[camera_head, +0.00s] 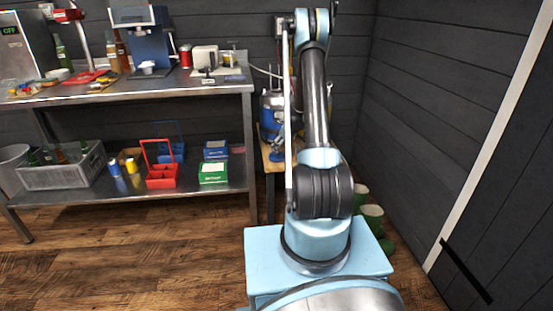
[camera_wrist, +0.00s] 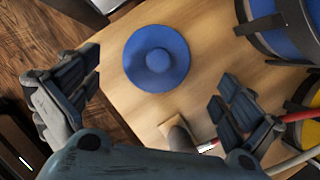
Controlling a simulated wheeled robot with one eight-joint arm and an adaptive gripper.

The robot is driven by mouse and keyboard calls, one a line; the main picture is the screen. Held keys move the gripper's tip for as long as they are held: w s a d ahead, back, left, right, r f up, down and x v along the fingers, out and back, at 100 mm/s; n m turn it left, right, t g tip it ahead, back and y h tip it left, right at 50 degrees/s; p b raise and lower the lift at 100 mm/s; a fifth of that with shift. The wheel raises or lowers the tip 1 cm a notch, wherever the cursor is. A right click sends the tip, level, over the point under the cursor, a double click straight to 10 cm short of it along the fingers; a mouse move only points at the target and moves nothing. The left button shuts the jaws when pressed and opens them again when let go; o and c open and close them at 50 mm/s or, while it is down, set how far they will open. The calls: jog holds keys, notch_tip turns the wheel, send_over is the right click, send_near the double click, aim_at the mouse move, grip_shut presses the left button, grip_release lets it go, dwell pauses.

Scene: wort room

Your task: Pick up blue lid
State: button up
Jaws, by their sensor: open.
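The blue lid (camera_wrist: 157,72) is round with a raised knob in its middle. It lies flat on a light wooden table top (camera_wrist: 118,88) in the wrist view. My gripper (camera_wrist: 165,95) is open, with one finger at the left and one at the lower right of the picture. The lid is beyond and between the fingers, and nothing is held. In the head view my arm reaches over the small wooden table (camera_head: 268,160) and hides most of it. I cannot pick out the lid there.
A blue banded vessel (camera_wrist: 275,25) stands close at the right of the lid. Beside it are a yellow-and-black vessel (camera_wrist: 302,130), a red-handled rod (camera_wrist: 298,104) and a small wooden block with a grey part (camera_wrist: 176,130). A metal workbench (camera_head: 150,90) stands to the left.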

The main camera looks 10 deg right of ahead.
aim_at(280, 157)
jog(key=shift+s+x, duration=0.15)
jog(key=shift+x, duration=1.2)
jog(key=shift+s+x, duration=0.2)
jog(key=shift+x, duration=1.15)
jog(key=shift+d, duration=0.1)
jog(key=c, duration=1.3)
